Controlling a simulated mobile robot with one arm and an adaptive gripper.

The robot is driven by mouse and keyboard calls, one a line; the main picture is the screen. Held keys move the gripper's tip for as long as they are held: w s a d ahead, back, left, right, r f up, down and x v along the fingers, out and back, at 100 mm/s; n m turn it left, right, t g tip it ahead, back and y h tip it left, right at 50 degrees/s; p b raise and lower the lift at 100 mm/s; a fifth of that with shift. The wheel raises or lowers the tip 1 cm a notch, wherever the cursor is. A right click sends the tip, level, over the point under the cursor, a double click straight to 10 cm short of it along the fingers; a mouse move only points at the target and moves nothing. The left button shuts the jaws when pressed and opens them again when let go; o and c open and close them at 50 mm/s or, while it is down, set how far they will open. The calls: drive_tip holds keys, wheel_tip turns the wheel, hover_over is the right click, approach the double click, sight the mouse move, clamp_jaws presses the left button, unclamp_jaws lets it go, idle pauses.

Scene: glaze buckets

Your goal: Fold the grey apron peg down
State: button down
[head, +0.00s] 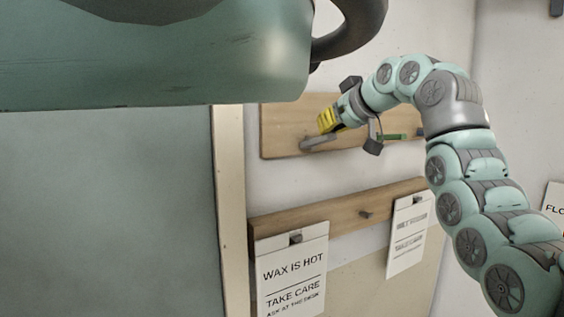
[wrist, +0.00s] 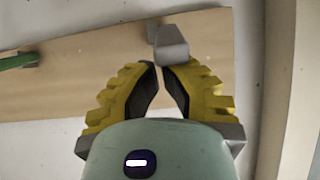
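The grey peg (head: 318,144) is on the upper wooden board (head: 284,118) on the wall, near the board's left end in the head view. It juts out from the board. In the wrist view the grey peg (wrist: 172,43) shows its blunt end just beyond the fingertips. My gripper (head: 326,124) has yellow fingers and is right above the peg in the head view. In the wrist view my gripper (wrist: 159,68) has its tips nearly together, with only a thin gap and nothing held between them. I cannot tell whether the tips touch the peg.
A green peg (head: 393,137) is farther right on the same board. Below, a second wooden rail (head: 340,211) carries hanging signs, one reading "WAX IS HOT" (head: 292,272). A large green-grey body (head: 150,65) fills the upper left.

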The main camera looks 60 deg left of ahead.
drive_tip(key=shift+d+f+y+b, duration=0.25)
drive_tip(key=shift+f+y+b, duration=0.2)
drive_tip(key=shift+b, duration=0.5)
drive_tip(key=shift+r, duration=0.1)
drive_tip(key=shift+d, duration=0.1)
